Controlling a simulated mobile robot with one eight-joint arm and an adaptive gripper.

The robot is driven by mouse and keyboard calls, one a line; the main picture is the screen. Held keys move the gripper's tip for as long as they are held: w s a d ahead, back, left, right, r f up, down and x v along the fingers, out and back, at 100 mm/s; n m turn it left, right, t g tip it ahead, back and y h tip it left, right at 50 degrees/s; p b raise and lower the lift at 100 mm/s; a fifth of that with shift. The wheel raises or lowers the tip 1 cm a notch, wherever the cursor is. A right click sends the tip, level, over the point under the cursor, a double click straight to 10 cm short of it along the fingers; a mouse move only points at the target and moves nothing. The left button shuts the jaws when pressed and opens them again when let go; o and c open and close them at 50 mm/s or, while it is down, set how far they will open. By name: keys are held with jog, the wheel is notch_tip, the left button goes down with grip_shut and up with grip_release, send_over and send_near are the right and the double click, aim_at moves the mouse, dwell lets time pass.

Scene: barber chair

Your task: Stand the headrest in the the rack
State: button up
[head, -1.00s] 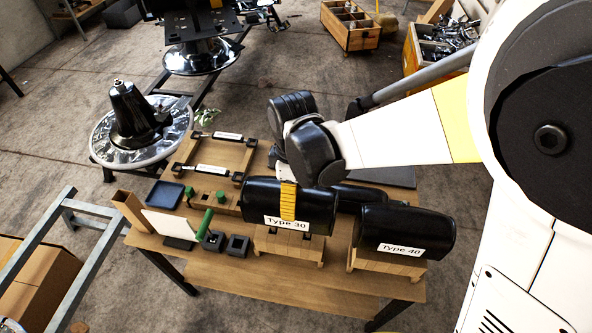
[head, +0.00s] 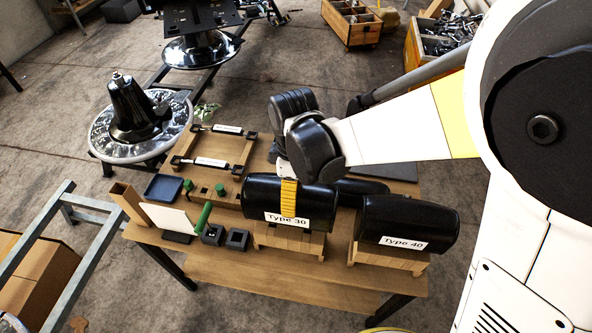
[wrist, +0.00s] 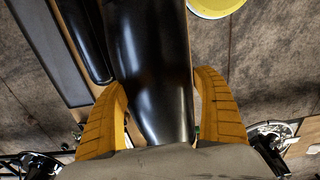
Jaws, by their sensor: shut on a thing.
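The Type 30 headrest (head: 262,192), a black padded roll with a white label, is at the front middle of the wooden table. My gripper (head: 288,198) is shut on it from above, one yellow finger showing across its front face. In the wrist view the yellow fingers (wrist: 165,110) lie on both sides of the black headrest (wrist: 152,60). A wooden rack (head: 290,240) is directly under the Type 30 headrest; I cannot tell whether they touch. The Type 40 headrest (head: 405,222) sits on another wooden rack (head: 388,256) to the right.
Another black roll (head: 360,189) lies behind, between the two headrests. Left are a blue tray (head: 163,188), a white card (head: 168,219), a green cylinder (head: 203,218) and small dark blocks (head: 237,240). A wooden frame (head: 215,150) is at the back left. The table's front strip is clear.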

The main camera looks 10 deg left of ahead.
jog(key=shift+f+b, duration=0.9)
jog(key=shift+f, duration=0.2)
jog(key=o, duration=1.4)
jog(key=shift+c, duration=0.2)
notch_tip(320, 180, up, 12)
jog(key=shift+r, duration=0.1)
